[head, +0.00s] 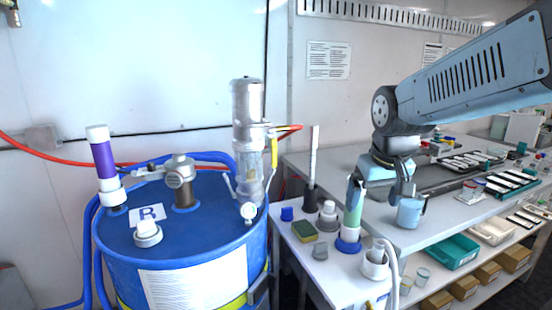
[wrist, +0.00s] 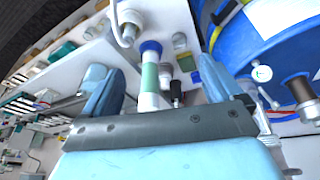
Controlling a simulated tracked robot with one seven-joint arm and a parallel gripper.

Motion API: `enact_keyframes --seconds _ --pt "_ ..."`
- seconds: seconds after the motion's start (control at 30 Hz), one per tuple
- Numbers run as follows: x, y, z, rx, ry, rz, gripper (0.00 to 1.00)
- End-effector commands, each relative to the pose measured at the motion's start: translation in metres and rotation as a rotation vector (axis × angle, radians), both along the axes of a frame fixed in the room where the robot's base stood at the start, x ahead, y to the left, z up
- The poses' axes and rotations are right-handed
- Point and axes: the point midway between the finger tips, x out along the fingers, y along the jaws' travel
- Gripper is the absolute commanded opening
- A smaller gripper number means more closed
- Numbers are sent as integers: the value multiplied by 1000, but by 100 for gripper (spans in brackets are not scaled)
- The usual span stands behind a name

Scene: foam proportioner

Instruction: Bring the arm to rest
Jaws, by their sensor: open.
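My gripper (head: 380,188) is open at the end of my arm, above the white side table at the right in the head view. In the wrist view, my gripper (wrist: 155,78) has its two blue fingers spread wide. A green and white tube (head: 353,212) stands upright in a blue base, close to the left finger in the head view. In the wrist view the tube (wrist: 150,77) shows in the gap between the fingers, and its near end is partly hidden by the grey palm bar. I cannot tell whether it touches a finger. My arm is bent, with its upper link reaching to the right.
A blue drum (head: 205,280) with fittings and a clear-bodied metal pump (head: 248,130) stands at the left. A teal bin (head: 452,250) sits on the lower shelf.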

Motion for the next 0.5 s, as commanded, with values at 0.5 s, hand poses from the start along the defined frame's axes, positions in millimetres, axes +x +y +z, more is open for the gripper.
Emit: enact_keyframes --seconds 0.5 --pt "-93 -28 26 53 -158 -111 93"
